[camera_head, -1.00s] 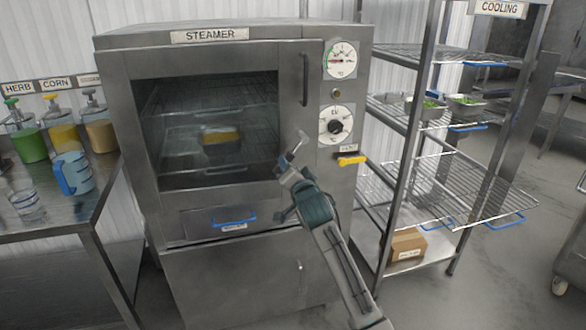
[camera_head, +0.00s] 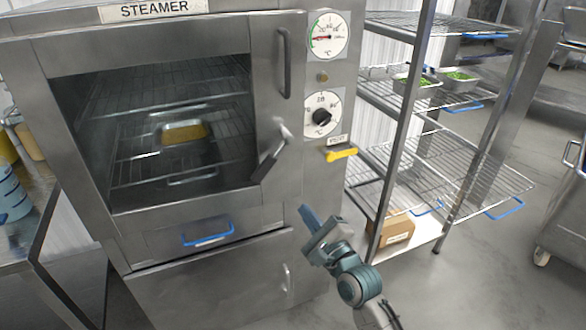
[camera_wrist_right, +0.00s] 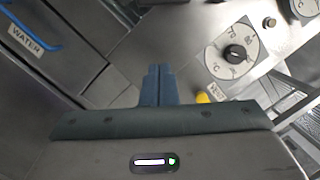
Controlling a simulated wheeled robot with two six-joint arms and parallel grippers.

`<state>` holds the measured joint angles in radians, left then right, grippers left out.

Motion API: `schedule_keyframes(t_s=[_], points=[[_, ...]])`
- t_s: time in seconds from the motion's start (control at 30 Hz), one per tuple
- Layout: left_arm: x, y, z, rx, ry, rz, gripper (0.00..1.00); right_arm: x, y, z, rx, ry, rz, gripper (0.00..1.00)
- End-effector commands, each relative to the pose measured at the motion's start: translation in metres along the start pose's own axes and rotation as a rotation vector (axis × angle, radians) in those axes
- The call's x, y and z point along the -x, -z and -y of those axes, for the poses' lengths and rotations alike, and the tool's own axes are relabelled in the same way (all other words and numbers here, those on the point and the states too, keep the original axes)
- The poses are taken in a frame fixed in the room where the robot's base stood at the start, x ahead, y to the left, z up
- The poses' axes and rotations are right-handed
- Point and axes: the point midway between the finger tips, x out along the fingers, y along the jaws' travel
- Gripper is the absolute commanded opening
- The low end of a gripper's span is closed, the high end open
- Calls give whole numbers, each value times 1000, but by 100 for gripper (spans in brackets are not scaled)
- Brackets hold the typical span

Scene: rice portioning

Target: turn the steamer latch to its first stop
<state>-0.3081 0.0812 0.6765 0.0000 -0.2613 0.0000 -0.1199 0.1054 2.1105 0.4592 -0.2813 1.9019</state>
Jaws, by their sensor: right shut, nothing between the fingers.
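The steamer (camera_head: 215,27) stands with its windowed door closed. The latch (camera_head: 269,158) is a metal lever on the right side of the door, slanting with its lower end to the left. My right gripper (camera_head: 306,212) is shut and empty, in front of the steamer, below and to the right of the latch and apart from it. Its blue fingers are pressed together in the wrist view (camera_wrist_right: 158,85), where I cannot make out the latch. My left gripper is not in view.
A yellow vent handle (camera_head: 341,154) sticks out right of the latch, below the temperature dial (camera_head: 322,114). A blue-handled water drawer (camera_head: 207,240) is under the door. A pan of yellow food (camera_head: 185,131) sits inside. A wire cooling rack (camera_head: 455,165) stands to the right.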

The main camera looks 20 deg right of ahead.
Motion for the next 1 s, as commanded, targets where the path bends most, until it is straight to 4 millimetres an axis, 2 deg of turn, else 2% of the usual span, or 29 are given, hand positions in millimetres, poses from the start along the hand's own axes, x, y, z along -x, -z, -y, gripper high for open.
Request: schedule_keyframes(t_s=[0.13, 0.27, 0.63, 0.7, 0.8, 1.0], points=[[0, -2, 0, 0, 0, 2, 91, -4, -2, 0, -34, 6, 5, 0], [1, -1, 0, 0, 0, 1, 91, -23, -2, 1, -33, 6, 5, 0], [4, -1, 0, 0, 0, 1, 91, -101, -2, 1, -28, 4, 4, 0], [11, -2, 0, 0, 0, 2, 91, -102, -18, 3, -32, 5, 4, 0], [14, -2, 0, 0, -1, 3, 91, -104, -30, 3, -30, 5, 3, 0], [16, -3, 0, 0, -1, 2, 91, -106, -40, 2, -27, 4, 2, 0]])
